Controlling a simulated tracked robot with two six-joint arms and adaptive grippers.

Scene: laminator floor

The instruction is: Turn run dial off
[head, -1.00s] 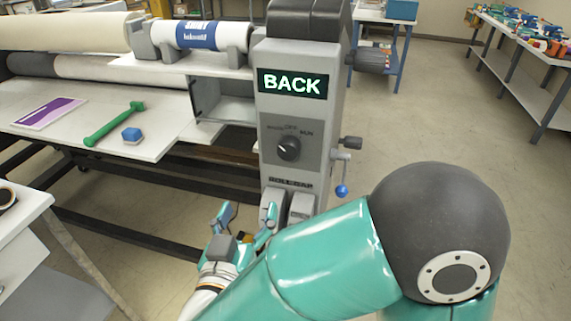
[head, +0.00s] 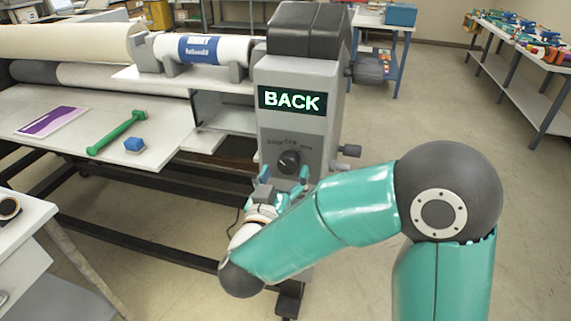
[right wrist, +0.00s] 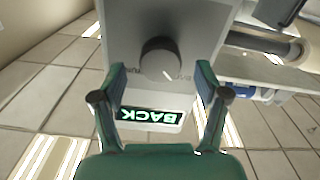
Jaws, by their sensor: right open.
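The run dial (head: 288,162) is a round black knob on the grey panel of the laminator's end column (head: 300,125), below a green lit screen reading BACK (head: 292,101). In the right wrist view the dial (right wrist: 160,60) lies ahead of the fingertips, between their lines. My right gripper (head: 284,178) is open just below and in front of the dial in the head view; its two fingers (right wrist: 160,80) are spread in the wrist view, apart from the dial. The dial's pointer and labels are too small to read surely now. My left gripper is not in view.
A small side handle (head: 349,151) sticks out at the column's right.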

